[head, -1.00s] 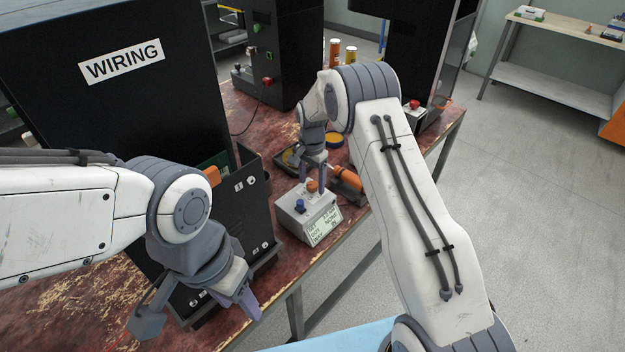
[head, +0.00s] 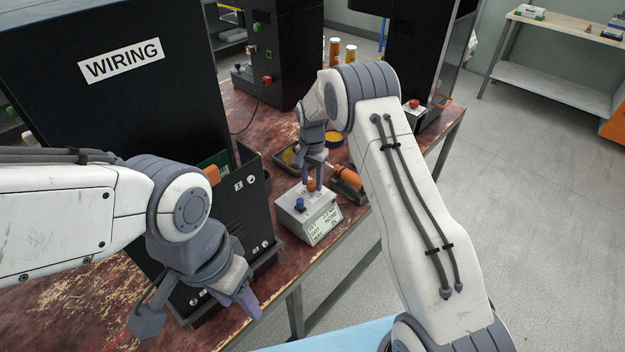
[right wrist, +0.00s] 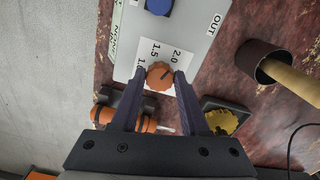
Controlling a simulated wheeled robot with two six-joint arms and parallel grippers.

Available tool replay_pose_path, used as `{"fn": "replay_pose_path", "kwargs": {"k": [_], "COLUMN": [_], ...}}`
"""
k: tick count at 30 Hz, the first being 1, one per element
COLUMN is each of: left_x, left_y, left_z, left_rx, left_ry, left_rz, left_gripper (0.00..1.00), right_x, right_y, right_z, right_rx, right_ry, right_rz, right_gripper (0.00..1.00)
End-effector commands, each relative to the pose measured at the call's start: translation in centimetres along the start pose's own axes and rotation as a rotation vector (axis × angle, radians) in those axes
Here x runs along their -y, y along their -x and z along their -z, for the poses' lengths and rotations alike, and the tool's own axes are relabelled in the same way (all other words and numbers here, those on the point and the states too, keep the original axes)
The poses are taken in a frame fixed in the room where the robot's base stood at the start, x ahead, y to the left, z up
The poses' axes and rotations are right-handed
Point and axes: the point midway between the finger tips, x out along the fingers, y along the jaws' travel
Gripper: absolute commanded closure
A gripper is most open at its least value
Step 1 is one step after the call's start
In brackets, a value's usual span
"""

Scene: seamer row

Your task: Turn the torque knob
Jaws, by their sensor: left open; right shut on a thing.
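The torque knob is a small orange scalloped knob with a dark pointer line (right wrist: 160,76), on a white dial plate marked 1.5 and 2.0, in the right wrist view. My right gripper (right wrist: 160,80) is shut on the torque knob, one finger on each side. My left gripper (head: 245,304) is open and empty at the lower left, apart from the box.
A black panel labelled WIRING (head: 120,62) stands at left. An orange-handled tool (head: 347,178) lies right behind the box. The table edge is close on the right.

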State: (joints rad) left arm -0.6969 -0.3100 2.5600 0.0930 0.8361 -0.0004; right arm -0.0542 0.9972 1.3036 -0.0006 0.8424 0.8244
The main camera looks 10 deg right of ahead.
Motion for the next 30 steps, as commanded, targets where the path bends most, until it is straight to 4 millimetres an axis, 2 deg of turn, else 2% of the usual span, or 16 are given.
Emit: {"fn": "replay_pose_path", "kwargs": {"k": [18,30], "left_x": [-0.01,-0.01], "left_y": [0.11,0.13], "left_z": [0.01,0.01], "left_rx": [0.0,0.0], "left_ry": [0.0,0.0], "left_rz": [0.0,0.0], "left_gripper": [0.5,0.5], "right_x": [0.04,0.0], "right_y": [0.18,0.21], "right_z": [0.12,0.19], "right_rx": [-0.005,-0.007], "right_ry": [0.558,0.817], "right_rz": [0.005,0.005], "right_gripper": [1.0,1.0]}}
